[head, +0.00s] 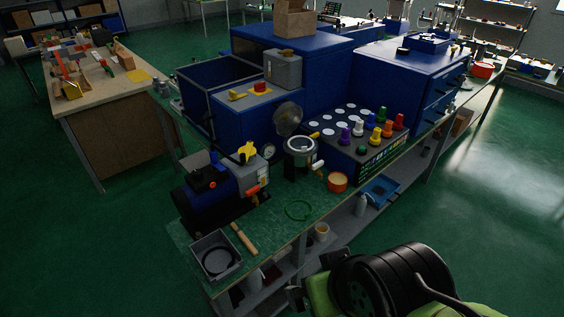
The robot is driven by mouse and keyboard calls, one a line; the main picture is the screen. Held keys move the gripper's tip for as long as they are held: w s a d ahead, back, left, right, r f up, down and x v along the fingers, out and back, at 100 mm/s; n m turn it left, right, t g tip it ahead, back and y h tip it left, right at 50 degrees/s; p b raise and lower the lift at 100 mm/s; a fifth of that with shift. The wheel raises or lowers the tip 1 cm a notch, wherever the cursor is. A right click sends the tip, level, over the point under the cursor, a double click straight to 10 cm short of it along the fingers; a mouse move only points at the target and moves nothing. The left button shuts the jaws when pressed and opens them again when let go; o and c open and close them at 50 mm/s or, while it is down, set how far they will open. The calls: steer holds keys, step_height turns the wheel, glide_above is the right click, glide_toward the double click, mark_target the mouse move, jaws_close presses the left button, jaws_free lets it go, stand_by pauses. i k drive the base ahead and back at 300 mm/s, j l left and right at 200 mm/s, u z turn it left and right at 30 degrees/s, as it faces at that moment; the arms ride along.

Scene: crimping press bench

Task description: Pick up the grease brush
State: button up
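A slim object with a light wooden handle (245,240) lies on the green bench top near its front left corner. It looks like the grease brush, but its bristles are too small to make out. It lies just right of a grey tray (193,259). My gripper (314,278) is low in the picture, to the right of and apart from the brush, in front of the bench's lower shelf. Its two dark fingers stand apart with nothing seen between them. My wrist hides part of the shelf and floor.
A blue machine with a dark cylinder (205,205) stands behind the brush. The bench top around the ring is mostly clear.

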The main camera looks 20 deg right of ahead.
mark_target(249, 246)
steer(key=l+u, duration=0.1)
steer(key=u, duration=0.4)
steer(key=i+l+u, duration=0.1)
steer(key=u, duration=0.35)
steer(key=l+u, duration=0.15)
steer(key=u, duration=0.35)
steer(key=l+u, duration=0.1)
steer(key=u, duration=0.35)
steer(key=l+u, duration=0.1)
steer(key=u, duration=0.4)
steer(key=k+l+u, duration=0.1)
steer(key=u, duration=0.35)
